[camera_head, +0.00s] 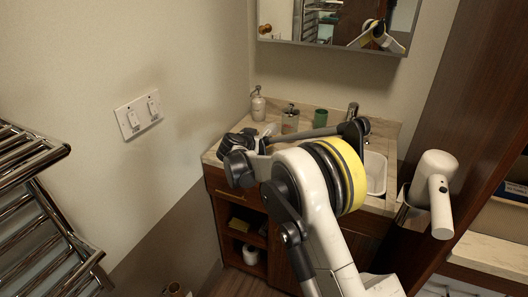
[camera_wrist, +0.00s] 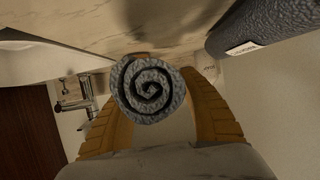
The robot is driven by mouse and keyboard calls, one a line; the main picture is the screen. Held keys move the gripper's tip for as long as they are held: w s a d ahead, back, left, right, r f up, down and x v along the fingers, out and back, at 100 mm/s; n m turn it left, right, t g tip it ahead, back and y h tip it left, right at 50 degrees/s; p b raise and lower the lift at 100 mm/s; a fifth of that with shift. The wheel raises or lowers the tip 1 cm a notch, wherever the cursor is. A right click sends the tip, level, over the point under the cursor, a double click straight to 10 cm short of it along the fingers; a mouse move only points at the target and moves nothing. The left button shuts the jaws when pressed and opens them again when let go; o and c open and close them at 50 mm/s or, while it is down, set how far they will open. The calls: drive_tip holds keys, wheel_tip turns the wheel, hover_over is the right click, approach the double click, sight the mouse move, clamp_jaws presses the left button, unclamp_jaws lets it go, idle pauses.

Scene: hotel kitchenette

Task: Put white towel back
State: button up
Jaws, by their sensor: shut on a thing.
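My gripper (camera_wrist: 166,72) shows in the wrist view with its two tan fingers on either side of a rolled towel (camera_wrist: 152,90). The fingers are shut on it. The roll's spiral end faces the camera and looks grey rather than white. A second, dark grey roll (camera_wrist: 266,25) with a pale label lies at the upper right, apart from the fingers. In the head view my arm reaches over the counter, with dark shapes at its end near the left side; I cannot tell towel from gripper there.
The counter (camera_head: 221,148) carries a soap dispenser (camera_head: 257,104), a green cup (camera_head: 320,118) and a sink (camera_head: 375,172) with a tap (camera_head: 352,112). A chrome rail rack (camera_head: 48,215) is at left. A white hair dryer (camera_head: 437,178) hangs at right.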

wheel_tip(320, 180, down, 4)
drive_tip(key=shift+f+b, duration=0.2)
drive_tip(key=shift+b, duration=0.65)
drive_tip(key=shift+r, duration=0.1)
drive_tip(key=o, duration=1.3)
